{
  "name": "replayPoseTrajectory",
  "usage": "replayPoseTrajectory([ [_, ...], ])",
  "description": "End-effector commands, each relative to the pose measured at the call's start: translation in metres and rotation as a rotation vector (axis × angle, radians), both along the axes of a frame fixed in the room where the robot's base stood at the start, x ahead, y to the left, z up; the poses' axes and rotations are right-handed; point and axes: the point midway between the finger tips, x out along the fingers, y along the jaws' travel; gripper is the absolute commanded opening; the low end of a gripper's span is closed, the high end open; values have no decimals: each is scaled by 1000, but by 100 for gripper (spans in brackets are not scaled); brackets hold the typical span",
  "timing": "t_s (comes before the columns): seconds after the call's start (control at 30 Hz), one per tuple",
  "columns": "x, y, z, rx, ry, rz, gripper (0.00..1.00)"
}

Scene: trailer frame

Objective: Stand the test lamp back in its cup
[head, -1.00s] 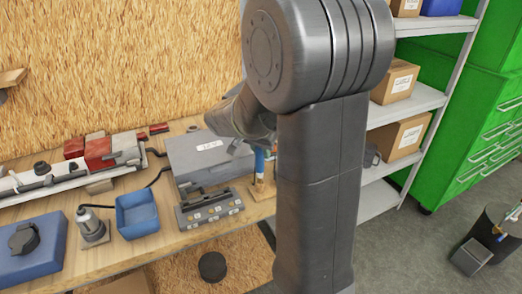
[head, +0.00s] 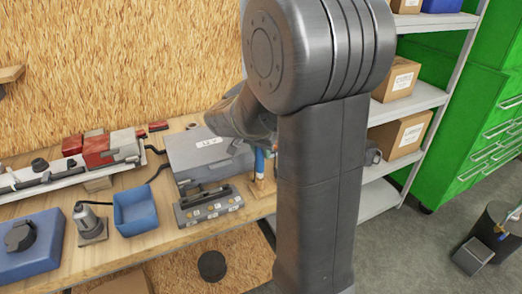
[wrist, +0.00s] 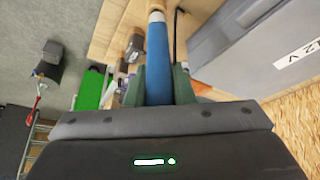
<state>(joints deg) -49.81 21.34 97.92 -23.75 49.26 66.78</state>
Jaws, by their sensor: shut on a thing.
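A blue cylindrical handle, which looks like the test lamp (wrist: 158,62), stands between the green fingers of my gripper (wrist: 158,86) in the wrist view. The gripper is shut on it. Its pale collar and narrower end point away from me, over light wood. In the head view the blue handle (head: 259,163) shows upright beside the grey case, above a small wooden block (head: 262,187). My arm hides most of the gripper there. I cannot make out the cup or whether the lamp's lower end is in it.
A grey case (head: 205,155) and a dark switch panel (head: 208,207) sit close left of the lamp. A blue tray (head: 135,212) and a grey plug (head: 89,222) with a black cable lie further left. Shelves with boxes (head: 403,137) stand right, beyond my arm.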

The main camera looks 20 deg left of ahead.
Motion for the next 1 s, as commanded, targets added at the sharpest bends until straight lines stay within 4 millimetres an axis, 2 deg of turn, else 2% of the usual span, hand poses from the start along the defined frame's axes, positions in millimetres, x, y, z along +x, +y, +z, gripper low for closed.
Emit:
replayPoseTrajectory([
  [0.7,0,0,-9,0,0,0,12],
  [0.73,0,0,-9,0,0,0,25],
  [0.83,0,0,-9,0,0,0,45],
  [1.0,0,0,-9,0,0,0,47],
])
